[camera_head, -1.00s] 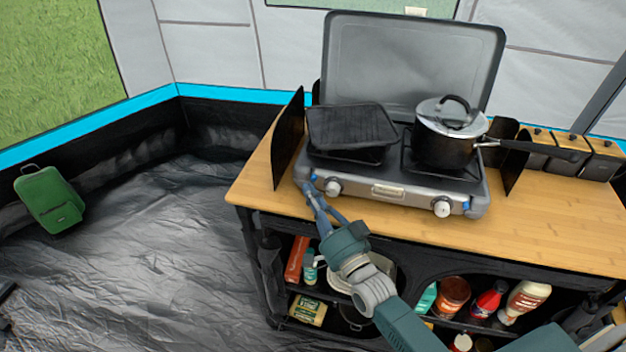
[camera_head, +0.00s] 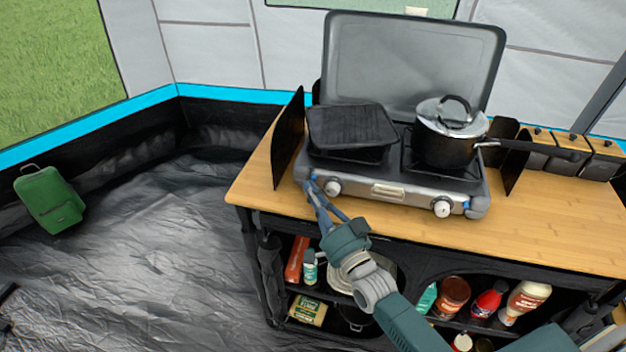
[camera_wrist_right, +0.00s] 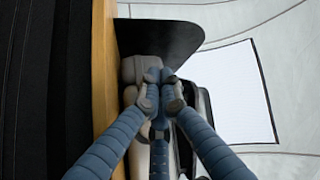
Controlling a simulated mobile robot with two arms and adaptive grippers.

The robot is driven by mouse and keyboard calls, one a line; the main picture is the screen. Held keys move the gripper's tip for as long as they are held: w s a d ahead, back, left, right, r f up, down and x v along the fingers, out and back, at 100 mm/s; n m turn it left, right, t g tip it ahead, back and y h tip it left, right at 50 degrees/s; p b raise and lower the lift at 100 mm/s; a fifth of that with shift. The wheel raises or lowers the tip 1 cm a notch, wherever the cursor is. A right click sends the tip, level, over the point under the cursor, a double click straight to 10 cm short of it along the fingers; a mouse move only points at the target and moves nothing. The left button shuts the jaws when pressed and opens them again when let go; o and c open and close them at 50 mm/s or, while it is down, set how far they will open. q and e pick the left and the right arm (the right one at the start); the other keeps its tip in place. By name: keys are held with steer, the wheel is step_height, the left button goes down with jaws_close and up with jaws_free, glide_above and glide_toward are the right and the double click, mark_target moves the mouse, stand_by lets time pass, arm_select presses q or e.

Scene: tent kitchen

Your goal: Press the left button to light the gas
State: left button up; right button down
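The camping stove (camera_head: 388,193) stands on the wooden counter with its lid up. Its front panel has a left knob (camera_head: 333,187) and a right knob (camera_head: 442,208). A small blue button (camera_head: 314,178) shows at the panel's left end, left of the left knob, partly covered by my fingertips. My right gripper (camera_head: 310,186) has its fingers together and empty, with the tips at this left corner of the stove. Whether they touch the button cannot be told. In the right wrist view the gripper (camera_wrist_right: 161,78) has its tips close together against the grey stove corner. My left gripper is out of view.
A black pot (camera_head: 446,148) with a lid sits on the right burner, and a black grill pan (camera_head: 352,126) on the left. A dark windscreen panel (camera_head: 288,138) stands left of the stove. The counter (camera_head: 262,190) is bare at its front left.

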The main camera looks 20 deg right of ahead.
steer(key=shift+w+d, duration=0.2)
steer(key=shift+w, duration=0.1)
stand_by(0.5)
stand_by(0.4)
steer(key=shift+s+a+p, duration=0.3)
steer(key=shift+s+a, duration=0.15)
steer(key=shift+s, duration=0.25)
steer(key=shift+s+a, duration=0.25)
steer(key=shift+s, duration=0.1)
steer(key=s+a+p, duration=0.2)
steer(key=s, duration=0.1)
steer(key=shift+s+a, duration=0.15)
steer(key=shift+s, duration=0.05)
stand_by(0.3)
